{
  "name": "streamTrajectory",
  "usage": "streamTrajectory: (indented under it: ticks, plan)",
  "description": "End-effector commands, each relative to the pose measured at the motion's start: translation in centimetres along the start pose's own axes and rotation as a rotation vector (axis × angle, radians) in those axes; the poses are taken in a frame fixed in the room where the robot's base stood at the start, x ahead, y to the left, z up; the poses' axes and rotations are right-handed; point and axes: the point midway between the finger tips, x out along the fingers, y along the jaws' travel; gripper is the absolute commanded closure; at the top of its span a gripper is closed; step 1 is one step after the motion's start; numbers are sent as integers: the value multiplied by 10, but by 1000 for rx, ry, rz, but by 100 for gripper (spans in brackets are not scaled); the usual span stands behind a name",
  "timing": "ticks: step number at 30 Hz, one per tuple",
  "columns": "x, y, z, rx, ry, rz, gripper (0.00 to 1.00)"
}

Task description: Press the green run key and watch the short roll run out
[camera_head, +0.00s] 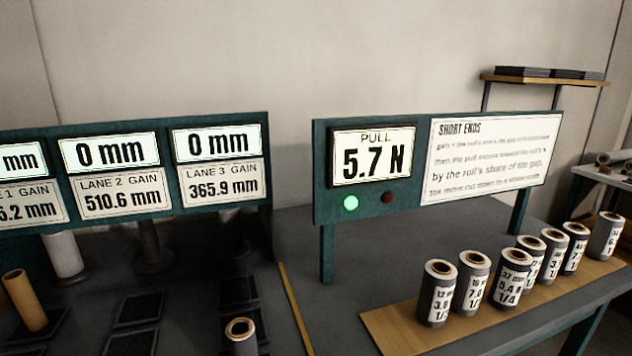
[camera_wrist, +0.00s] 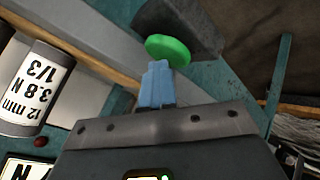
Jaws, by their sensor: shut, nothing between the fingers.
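The green run key (camera_wrist: 168,50) is a round green disc on a dark block in the wrist view; I do not make it out in the head view. My gripper (camera_wrist: 157,68) has blue fingers, shut and empty, with their tips at the key's edge; I cannot tell if they touch it. The head view does not show my gripper. The pull display (camera_head: 373,160) reads 5.7 N, with a lit green lamp (camera_head: 351,203) and a dark red lamp (camera_head: 388,197) below. A grey roll (camera_head: 242,338) stands at the bottom; I cannot tell whether it is the short roll.
Several labelled grey rolls (camera_head: 470,282) stand on a wooden board (camera_head: 385,326) at right. The lane panel (camera_head: 268,205) reads 0 mm for lanes 2 and 3. A brown tube (camera_head: 25,300) stands at left. In the wrist view, a labelled roll (camera_wrist: 30,90) is left of my fingers.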

Motion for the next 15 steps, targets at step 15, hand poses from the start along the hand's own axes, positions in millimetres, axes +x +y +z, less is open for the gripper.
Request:
streamTrajectory:
  ticks: [15]
  plan:
    - [-34, 26, -25, 1, 2, 4, 100]
